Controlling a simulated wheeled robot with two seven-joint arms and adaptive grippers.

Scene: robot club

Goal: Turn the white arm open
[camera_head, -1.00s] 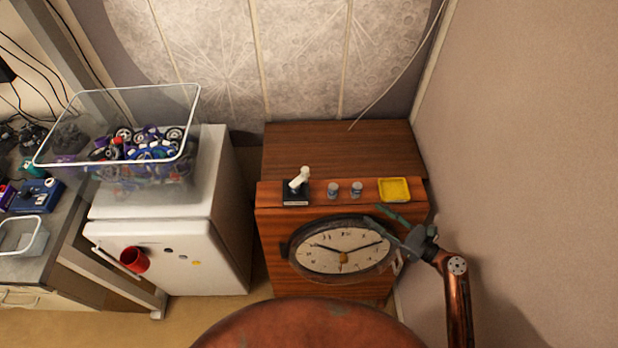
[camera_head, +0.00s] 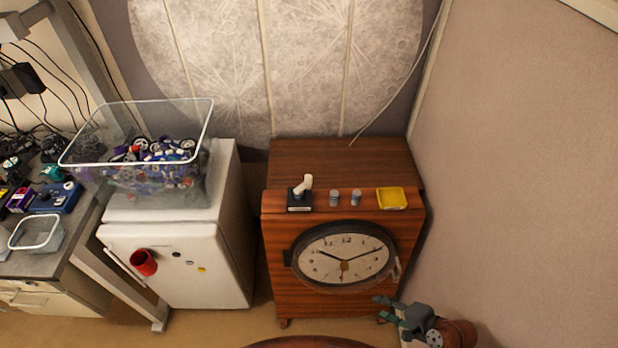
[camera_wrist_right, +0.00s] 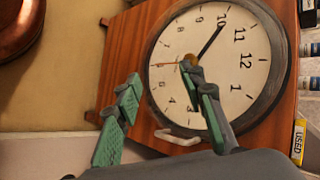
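A small white arm (camera_head: 396,269) sits at the right rim of the round clock (camera_head: 345,254) on the front of a wooden cabinet (camera_head: 290,298). In the right wrist view the white arm (camera_wrist_right: 177,138) shows as a bent bar at the clock's lower rim, between and beyond my fingers. My right gripper (camera_head: 380,309) is open and empty, low at the cabinet's right front corner. In the right wrist view its green fingers (camera_wrist_right: 165,95) are wide apart, one overlapping the clock face. No contact with the white arm is visible. My left gripper is out of view.
On the cabinet top stand a black-based white lever (camera_head: 302,190), two small cans (camera_head: 345,198) and a yellow tray (camera_head: 392,198). A wall (camera_head: 520,180) is close on the right. A white fridge (camera_head: 185,265) with a clear bin (camera_head: 140,185) stands left.

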